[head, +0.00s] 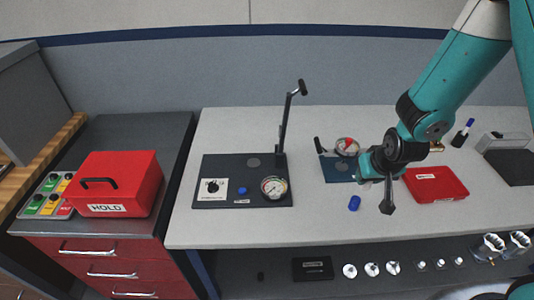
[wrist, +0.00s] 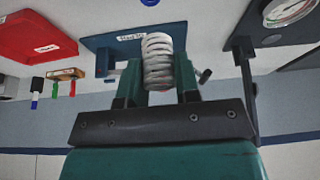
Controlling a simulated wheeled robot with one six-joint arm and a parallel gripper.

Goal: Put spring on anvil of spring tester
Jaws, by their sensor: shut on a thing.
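My gripper (wrist: 158,80) is shut on a pale coil spring (wrist: 157,50), which stands out between its two fingers in the wrist view. In the head view my gripper (head: 387,195) is above the bench's front right part, and I cannot make out the spring there. A dark plate (head: 218,168) with a tall lever (head: 286,120), a round gauge (head: 273,188) and a grey disc (head: 253,162) stands left of my gripper. A blue plate (head: 335,172) with a second gauge (head: 347,146) and a short handle is nearer. I cannot tell from the labels which is the spring tester.
A red case (head: 436,184) lies right of my gripper. A small blue item (head: 354,203) lies near the bench's front edge. A red HOLD box (head: 115,184) is on the left cabinet. The bench (head: 320,225) is bare along its front left.

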